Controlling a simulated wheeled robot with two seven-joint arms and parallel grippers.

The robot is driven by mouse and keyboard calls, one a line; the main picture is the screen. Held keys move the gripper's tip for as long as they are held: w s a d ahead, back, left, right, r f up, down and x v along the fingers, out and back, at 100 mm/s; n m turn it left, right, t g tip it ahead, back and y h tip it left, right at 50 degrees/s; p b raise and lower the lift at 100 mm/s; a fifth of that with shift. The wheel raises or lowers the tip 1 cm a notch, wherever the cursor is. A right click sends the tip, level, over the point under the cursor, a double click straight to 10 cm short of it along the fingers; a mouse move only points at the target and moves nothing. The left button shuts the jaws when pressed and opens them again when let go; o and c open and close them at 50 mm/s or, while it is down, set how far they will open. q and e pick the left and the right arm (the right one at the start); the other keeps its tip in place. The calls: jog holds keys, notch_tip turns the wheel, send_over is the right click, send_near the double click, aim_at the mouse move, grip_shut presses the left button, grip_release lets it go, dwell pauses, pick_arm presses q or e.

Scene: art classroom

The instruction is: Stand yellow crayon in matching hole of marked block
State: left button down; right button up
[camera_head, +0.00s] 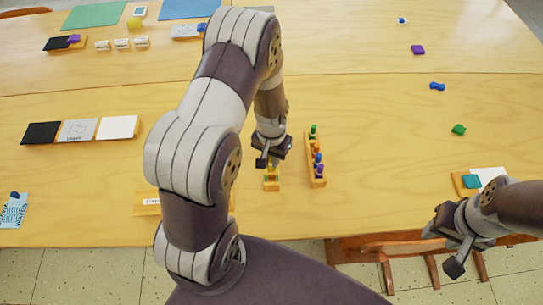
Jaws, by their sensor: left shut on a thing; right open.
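A small wooden block (271,186) stands near the front middle of the table, with green and red marks or pieces on it too small to tell apart. My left gripper (269,160) is right above this block, pointing down. It is shut on a small yellow piece, apparently the yellow crayon (270,168), mostly hidden by the fingers. I cannot tell whether its lower end is in a hole or just above the block. My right gripper (452,250) is open and empty, off the table's front edge at the right.
A long wooden rack (319,181) holding several crayons stands close to the right of the block. Small coloured pieces, such as a green one (459,129), lie along the right. Black, grey and white panels (78,131) lie at the left. A wooden chair (388,243) stands in front.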

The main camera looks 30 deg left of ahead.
pick_arm(q)
jog(key=shift+f, duration=0.3)
dwell(0.6)
jog(key=c, duration=1)
grip_release()
jog(key=shift+o, duration=1.1)
notch_tip(320, 180, up, 6)
jog(key=p, duration=0.5)
jog(key=shift+r, duration=0.1)
